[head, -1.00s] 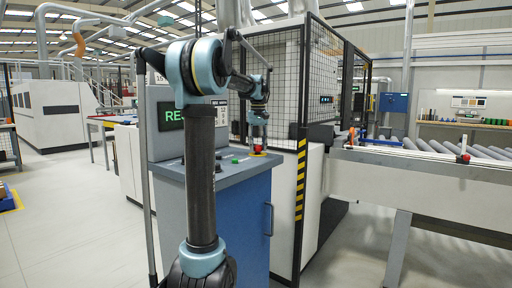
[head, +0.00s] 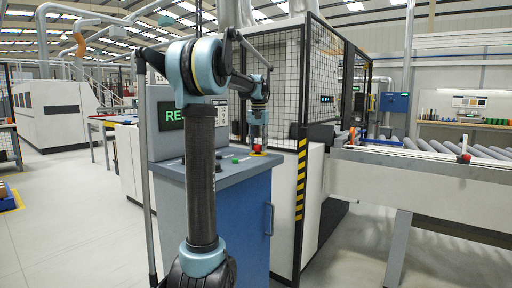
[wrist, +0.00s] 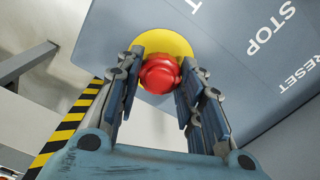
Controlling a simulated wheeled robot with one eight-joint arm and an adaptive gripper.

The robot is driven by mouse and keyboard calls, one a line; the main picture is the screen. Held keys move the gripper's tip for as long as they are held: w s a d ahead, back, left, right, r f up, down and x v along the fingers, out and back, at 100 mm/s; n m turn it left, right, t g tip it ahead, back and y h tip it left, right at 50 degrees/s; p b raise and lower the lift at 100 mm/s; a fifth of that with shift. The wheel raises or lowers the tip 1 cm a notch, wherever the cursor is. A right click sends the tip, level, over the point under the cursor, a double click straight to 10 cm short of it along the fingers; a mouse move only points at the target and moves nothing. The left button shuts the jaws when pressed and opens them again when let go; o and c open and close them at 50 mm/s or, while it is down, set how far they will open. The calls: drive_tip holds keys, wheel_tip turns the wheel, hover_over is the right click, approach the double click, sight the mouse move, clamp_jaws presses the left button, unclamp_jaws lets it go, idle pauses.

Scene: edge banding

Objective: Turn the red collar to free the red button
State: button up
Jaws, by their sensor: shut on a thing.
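The red button with its red collar (wrist: 160,74) sits on a round yellow plate (wrist: 178,43) on the grey console top. In the wrist view my gripper (wrist: 157,82) points down at it, one finger on each side of the red part. The gripper is shut on the red collar. In the head view the red part (head: 257,148) shows just under my gripper (head: 257,143), near the console's far right corner. The seam between collar and button is too small to tell.
The console top (head: 213,171) also carries a green button (head: 235,160). The words STOP and RESET are printed on it. A display panel (head: 173,115) stands behind. A mesh fence with a yellow-black striped post (head: 300,190) is close on the right, beside a roller conveyor (head: 430,147).

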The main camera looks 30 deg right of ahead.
drive_tip(key=shift+m, duration=0.8)
drive_tip(key=o, duration=1.1)
drive_tip(key=shift+w, duration=0.1)
drive_tip(key=shift+r, duration=0.1)
wheel_tip(320, 180, up, 12)
drive_tip(key=shift+f, duration=0.1)
